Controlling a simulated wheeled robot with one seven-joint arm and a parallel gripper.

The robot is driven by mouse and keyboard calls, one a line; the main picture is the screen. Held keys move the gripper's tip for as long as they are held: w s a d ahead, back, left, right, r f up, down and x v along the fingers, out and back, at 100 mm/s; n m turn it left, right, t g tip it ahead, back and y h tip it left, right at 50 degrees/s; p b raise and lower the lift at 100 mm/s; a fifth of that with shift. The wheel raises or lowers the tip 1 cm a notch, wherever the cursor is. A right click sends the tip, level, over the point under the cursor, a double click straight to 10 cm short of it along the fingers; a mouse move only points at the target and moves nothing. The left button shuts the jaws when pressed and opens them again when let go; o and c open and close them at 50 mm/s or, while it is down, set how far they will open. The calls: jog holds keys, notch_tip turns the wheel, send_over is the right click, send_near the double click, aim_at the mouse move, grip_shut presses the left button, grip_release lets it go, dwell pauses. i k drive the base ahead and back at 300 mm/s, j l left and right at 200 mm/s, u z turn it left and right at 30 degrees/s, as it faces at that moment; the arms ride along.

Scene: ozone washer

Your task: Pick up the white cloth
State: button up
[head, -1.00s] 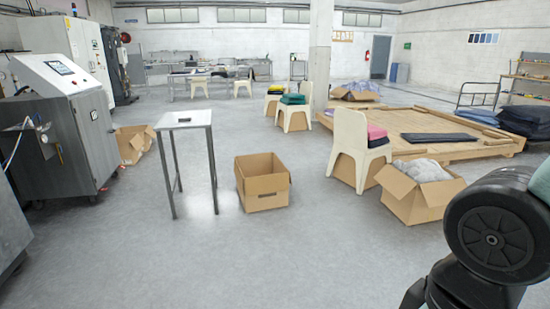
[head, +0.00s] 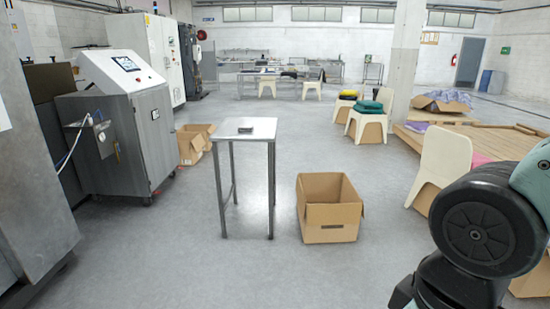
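I cannot make out a white cloth in the head view now. A cardboard box (head: 533,283) at the lower right edge is mostly hidden behind my arm, and its contents cannot be seen. My gripper is out of view; only dark and pale green links of my arm show at the lower right. Folded coloured cloths lie on chairs: a green one (head: 370,107), a yellow one (head: 348,94) and a pink one (head: 481,159).
A steel machine (head: 128,140) stands at left. A low wooden platform (head: 455,140) lies at right.

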aim_at(243, 128)
jog(key=i+l+u, duration=0.1)
jog(key=i, duration=1.95)
jog(key=i+u, duration=0.35)
jog(key=i, duration=0.2)
jog(key=i+l+u, duration=0.35)
jog(key=i, duration=0.15)
jog(key=i+l+u, duration=0.2)
jog(key=i+u, duration=0.15)
jog(key=i, duration=0.15)
jog(key=i+l+u, duration=0.4)
jog(key=i+l, duration=0.05)
jog(key=i, duration=0.05)
